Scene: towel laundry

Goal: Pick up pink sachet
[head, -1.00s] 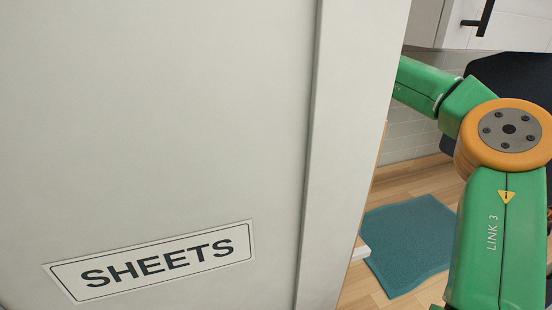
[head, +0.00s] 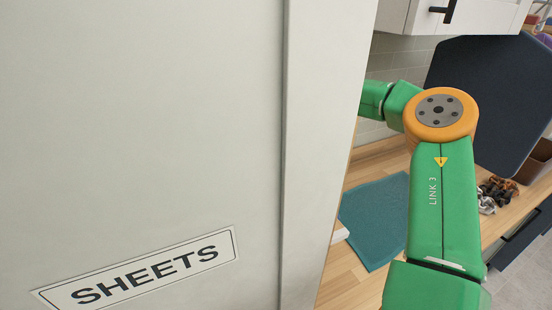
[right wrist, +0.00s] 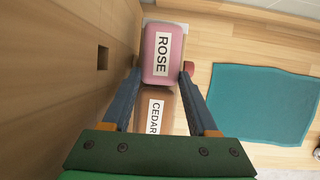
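The pink sachet (right wrist: 149,56), labelled ROSE, shows in the right wrist view at the top centre, lying on a white surface. My right gripper (right wrist: 162,72) is open, with one fingertip on each side of the near part of the pink sachet. I cannot tell whether the fingers touch it. A brown sachet (right wrist: 168,104), labelled CEDAR, lies just nearer, between the finger bases. In the head view the sachets and my right gripper are hidden behind the cabinet panel. My left gripper is not in view.
A tall pale cabinet panel (head: 140,120) marked SHEETS fills the left of the head view. A wooden wall (right wrist: 60,70) stands close left of the gripper. A teal mat (head: 375,220) lies on the wooden counter. A dark board (head: 490,95) leans behind my right arm.

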